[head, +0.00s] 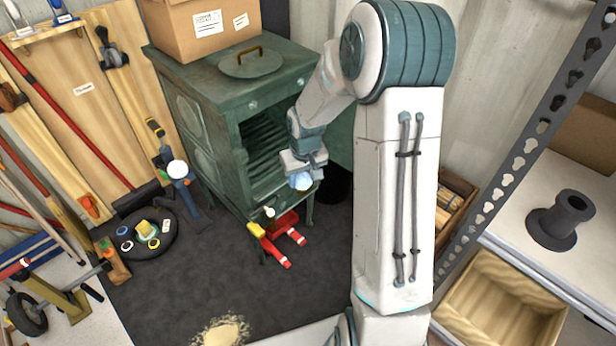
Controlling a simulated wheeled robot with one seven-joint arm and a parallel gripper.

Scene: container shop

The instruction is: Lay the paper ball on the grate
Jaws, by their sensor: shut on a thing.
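A green iron stove (212,120) stands against the back wall, its front opening uncovered. Inside the opening is the dark grate (264,152) with several bars. My gripper (301,178) is just in front of the opening, at its right side, pointing down. It is shut on a small pale crumpled thing, which looks like the paper ball (301,183). The ball is held off the grate. The fingertips are small in this view, and part of the stove's right side is hidden behind my arm.
A cardboard box (200,28) and a round lid (251,62) sit on the stove. A round black tray (150,240) with small items is at left. The dark mat (190,285) has free room in front.

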